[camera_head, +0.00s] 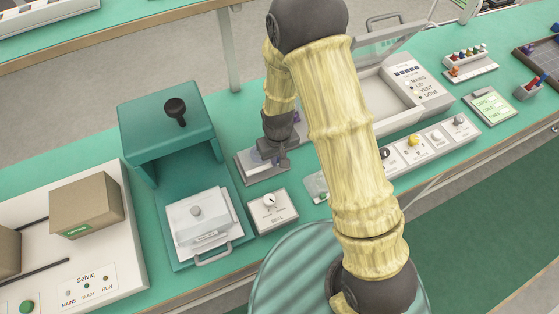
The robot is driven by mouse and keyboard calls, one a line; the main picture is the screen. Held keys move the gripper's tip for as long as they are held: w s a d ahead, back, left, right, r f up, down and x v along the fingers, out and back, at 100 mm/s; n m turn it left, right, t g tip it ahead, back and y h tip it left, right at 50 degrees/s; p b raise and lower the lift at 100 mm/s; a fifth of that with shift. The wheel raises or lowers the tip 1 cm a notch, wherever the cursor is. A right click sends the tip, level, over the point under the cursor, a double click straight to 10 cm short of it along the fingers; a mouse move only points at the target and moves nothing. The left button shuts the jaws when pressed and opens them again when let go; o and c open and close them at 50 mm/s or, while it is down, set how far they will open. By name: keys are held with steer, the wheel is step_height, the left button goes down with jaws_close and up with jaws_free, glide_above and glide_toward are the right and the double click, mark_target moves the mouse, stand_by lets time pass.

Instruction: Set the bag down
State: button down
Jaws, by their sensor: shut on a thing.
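My gripper (274,158) points down just right of the teal press-like box, low over a grey plate (263,176). It is shut on a small pale, see-through thing (257,156) with purplish marks, which looks like the bag. My fingers and wrist hide most of it. I cannot tell whether the bag touches the plate or hangs just above it.
The teal box (165,148) with a black knob on top stands close on the left, with a white lidded block (203,217) in front. A white dial box (271,210) sits in front of the plate. An open-lidded case (403,95) and a knob strip (420,148) lie right.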

steer(key=shift+w+f, duration=0.2)
steer(key=shift+f, duration=0.9)
steer(key=shift+d, duration=0.1)
steer(key=c, duration=1.4)
jaws_free()
steer(key=shift+s, duration=0.15)
steer(key=shift+s+a, duration=0.1)
steer(key=shift+a, duration=0.2)
steer(key=shift+r, duration=0.1)
steer(key=shift+d+r, duration=0.1)
steer(key=shift+r, duration=0.45)
step_height(320, 180, up, 11)
steer(key=shift+f+b, duration=0.1)
steer(key=shift+b, duration=0.3)
